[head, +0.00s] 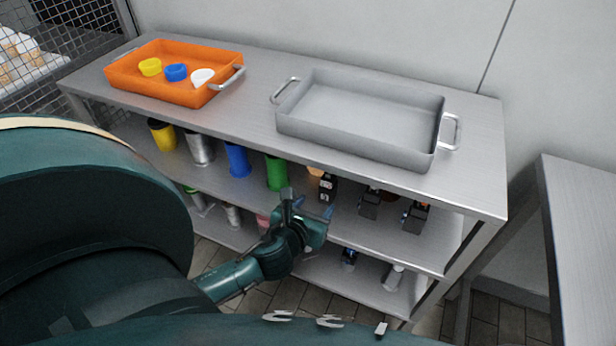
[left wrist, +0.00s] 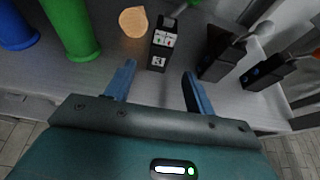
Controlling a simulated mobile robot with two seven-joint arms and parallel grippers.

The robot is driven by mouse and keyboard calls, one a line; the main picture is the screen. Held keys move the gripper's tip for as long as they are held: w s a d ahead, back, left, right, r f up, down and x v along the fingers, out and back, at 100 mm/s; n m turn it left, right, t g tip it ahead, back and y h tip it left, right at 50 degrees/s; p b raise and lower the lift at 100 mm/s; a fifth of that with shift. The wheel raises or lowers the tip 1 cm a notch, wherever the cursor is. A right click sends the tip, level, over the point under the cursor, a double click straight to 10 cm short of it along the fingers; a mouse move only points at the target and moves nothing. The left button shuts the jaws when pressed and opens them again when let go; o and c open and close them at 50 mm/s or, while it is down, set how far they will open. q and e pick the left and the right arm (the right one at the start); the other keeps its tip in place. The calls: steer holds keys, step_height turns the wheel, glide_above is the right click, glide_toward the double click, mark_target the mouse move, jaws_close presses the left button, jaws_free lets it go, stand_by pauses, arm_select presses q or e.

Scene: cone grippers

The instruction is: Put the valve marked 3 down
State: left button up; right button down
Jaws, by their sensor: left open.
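In the head view the left gripper (head: 309,208) is at the front of the middle shelf. Two other black valves stand to the right, a nearer one (left wrist: 218,55) and a farther one (left wrist: 268,72). My right gripper is not in view.
Green (head: 277,173) and blue (head: 237,160) cylinders stand left of the valve, and an orange round thing (left wrist: 133,21) is close behind it. On the top are an orange tray (head: 140,85) with three small pieces and a grey empty tray (head: 360,110). The lower shelf holds more items.

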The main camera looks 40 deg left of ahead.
arm_select(q)
steer(key=s+d+n+h, duration=0.4)
steer(key=d+n, duration=0.4)
steer(key=n, duration=0.7)
steer(key=s+d+n+g+h, duration=0.1)
steer(key=s+d+n+h, duration=0.2)
steer(key=s+d+n, duration=0.4)
steer(key=d+n, duration=0.1)
steer(key=n, duration=0.8)
steer(key=shift+r+h, duration=0.3)
steer(key=shift+h, duration=0.1)
